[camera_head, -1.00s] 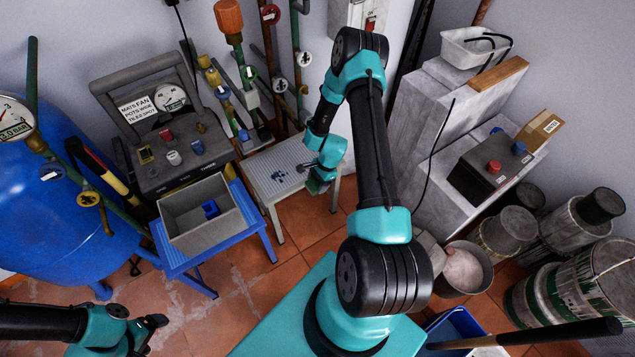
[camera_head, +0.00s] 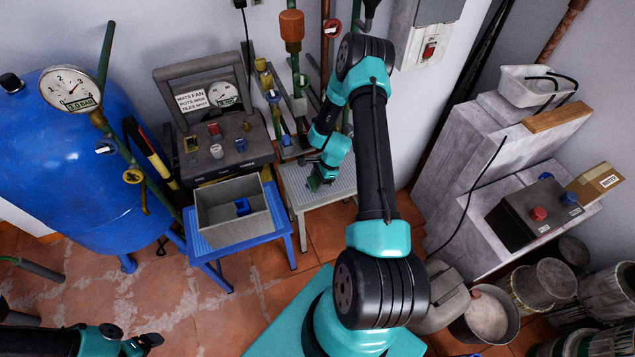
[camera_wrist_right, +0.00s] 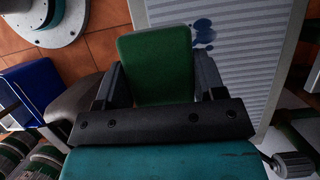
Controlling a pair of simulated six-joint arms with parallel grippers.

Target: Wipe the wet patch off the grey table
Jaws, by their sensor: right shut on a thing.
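The grey table (camera_head: 345,186) with its ribbed top stands at the back centre, right of the blue stand. In the right wrist view, the dark blue wet patch (camera_wrist_right: 203,32) shows as blotches on the ribbed top, just right of the green pad. In the head view my right arm hides the patch. My right gripper (camera_head: 318,178) is over the table's left part, shut on a green pad (camera_wrist_right: 155,58). I cannot tell whether the pad touches the table. My left gripper (camera_head: 142,345) is at the bottom left edge, away from the table; its jaws are unclear.
A grey bin (camera_head: 232,228) with a blue item inside sits on the blue stand (camera_head: 283,232) left of the table. Upright pipes and valves (camera_head: 292,40) rise close behind. A blue tank (camera_head: 60,170) is at left. A grey plinth (camera_head: 480,195) and several tins stand at right.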

